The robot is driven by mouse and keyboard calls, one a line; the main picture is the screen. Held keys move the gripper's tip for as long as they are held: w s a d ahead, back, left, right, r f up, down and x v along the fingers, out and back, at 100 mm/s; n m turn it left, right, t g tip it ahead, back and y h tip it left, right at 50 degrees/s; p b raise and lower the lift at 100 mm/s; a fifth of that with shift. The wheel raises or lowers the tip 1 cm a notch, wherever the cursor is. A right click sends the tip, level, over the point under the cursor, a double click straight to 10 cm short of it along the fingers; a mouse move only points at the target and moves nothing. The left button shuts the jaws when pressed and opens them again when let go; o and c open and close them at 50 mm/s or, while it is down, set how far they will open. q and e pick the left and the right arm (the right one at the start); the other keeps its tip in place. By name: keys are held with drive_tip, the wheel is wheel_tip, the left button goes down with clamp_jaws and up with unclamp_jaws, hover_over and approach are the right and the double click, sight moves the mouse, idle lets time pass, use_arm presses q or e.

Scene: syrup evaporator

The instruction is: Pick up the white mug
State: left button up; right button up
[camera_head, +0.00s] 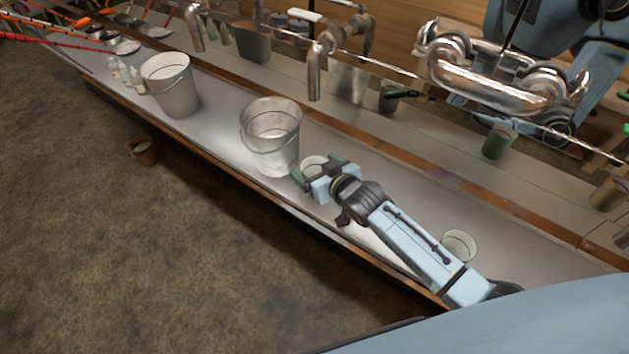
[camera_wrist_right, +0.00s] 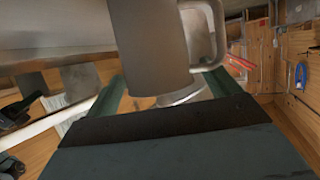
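The white mug (camera_head: 313,162) stands on the long metal counter just right of a large metal bucket, partly hidden by my right gripper. In the right wrist view the mug (camera_wrist_right: 152,50) looks grey and fills the upper middle, its handle on the right. My right gripper (camera_head: 317,170) is open, its green fingers spread on either side of the mug. In the wrist view the fingers of my right gripper (camera_wrist_right: 165,85) show a gap between the mug and the right finger. My left gripper is not in view.
The metal bucket (camera_head: 270,148) stands close beside the mug. Another bucket (camera_head: 170,90) and small bottles (camera_head: 125,77) are farther left. A pale cup (camera_head: 459,245) stands near my right forearm. A metal spout (camera_head: 315,75) hangs above the counter. A small brown pot (camera_head: 145,152) is below the counter edge.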

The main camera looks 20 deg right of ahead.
drive_tip(key=c, duration=1.3)
drive_tip(key=w+r+b, duration=0.1)
drive_tip(key=r, duration=0.4)
drive_tip(key=w+r+b, duration=0.1)
drive_tip(key=r+b, duration=0.1)
drive_tip(key=r, duration=0.4)
drive_tip(key=w+r+b, duration=0.1)
drive_tip(key=r+b, duration=0.1)
drive_tip(key=r, duration=0.4)
drive_tip(key=shift+d+r, duration=0.15)
drive_tip(key=shift+d, duration=0.05)
drive_tip(key=shift+c, duration=0.2)
drive_tip(key=shift+s+r+b, duration=0.1)
drive_tip(key=shift+r+b, duration=0.1)
drive_tip(key=shift+b, duration=0.1)
drive_tip(key=shift+f+b, duration=1.8)
drive_tip(key=shift+f, duration=6.9)
